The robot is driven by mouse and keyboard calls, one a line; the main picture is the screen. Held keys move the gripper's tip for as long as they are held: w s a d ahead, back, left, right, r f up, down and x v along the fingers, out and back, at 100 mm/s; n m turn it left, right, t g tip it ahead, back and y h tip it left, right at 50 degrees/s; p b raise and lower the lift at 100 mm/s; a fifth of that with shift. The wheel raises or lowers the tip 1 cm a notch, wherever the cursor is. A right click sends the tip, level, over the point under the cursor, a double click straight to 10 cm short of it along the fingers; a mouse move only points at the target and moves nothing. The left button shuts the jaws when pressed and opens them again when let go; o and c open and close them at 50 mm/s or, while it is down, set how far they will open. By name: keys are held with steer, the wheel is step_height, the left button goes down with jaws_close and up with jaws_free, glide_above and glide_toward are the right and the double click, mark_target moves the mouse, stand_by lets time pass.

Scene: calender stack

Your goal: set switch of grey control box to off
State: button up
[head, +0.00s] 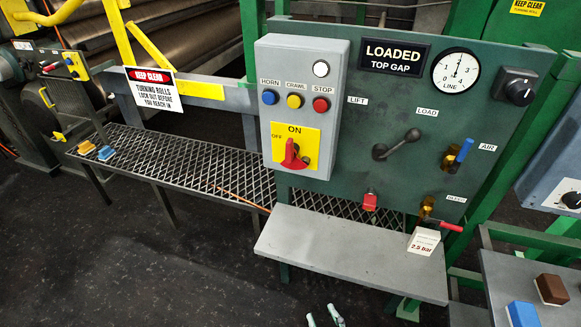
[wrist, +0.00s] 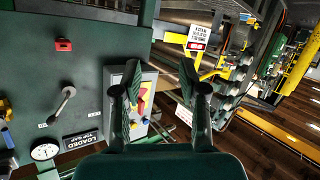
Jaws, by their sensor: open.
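The grey control box (head: 335,50) is on the left of the green panel. Its yellow plate (head: 312,150) reads ON at the top and OFF at the left. The red switch handle (head: 291,156) on it stands roughly upright, towards ON. In the wrist view the view is turned, and the box (wrist: 148,76) is partly hidden behind one finger; its yellow plate (wrist: 146,90) shows partly. My gripper (wrist: 158,76) is open and empty, apart from the box. In the head view only its fingertips (head: 325,316) show at the bottom edge, in front of and below the panel.
The green panel (head: 400,100) also carries a grey lever (head: 395,145), blue valve handle (head: 462,152), red valve handle (head: 445,225) and black knob (head: 517,92). A mesh walkway (head: 180,165) lies left.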

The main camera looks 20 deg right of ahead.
steer(key=w+r+h, duration=0.1)
steer(key=w+r, duration=0.2)
steer(key=w, duration=0.4)
steer(key=m+h, duration=0.9)
glide_toward(288, 152)
steer(key=x, duration=1.1)
steer(key=shift+w, duration=0.1)
jaws_close()
